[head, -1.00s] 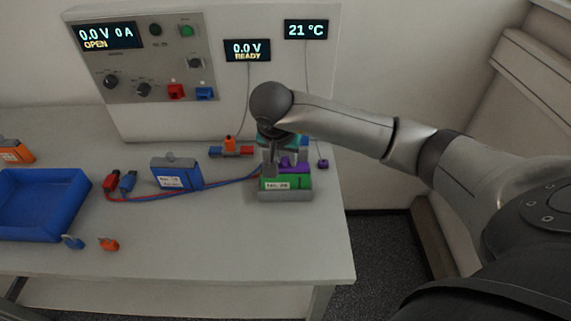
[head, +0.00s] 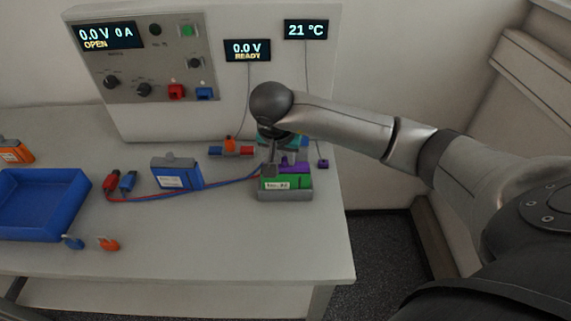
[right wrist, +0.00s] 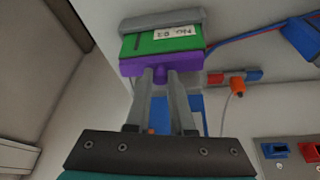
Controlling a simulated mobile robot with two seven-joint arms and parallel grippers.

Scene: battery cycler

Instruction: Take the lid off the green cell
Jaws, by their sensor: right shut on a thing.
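The green cell (head: 271,183) sits in a grey holder (head: 285,196) near the table's right end, with a white label on its front. In the right wrist view the green cell (right wrist: 140,43) is near the top. My left gripper is out of view.
A blue cell (head: 178,173) stands to the left, with red and blue leads (head: 150,198) running across to the green cell's area. A blue tray (head: 55,234) is at the far left. The front table is mostly clear.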

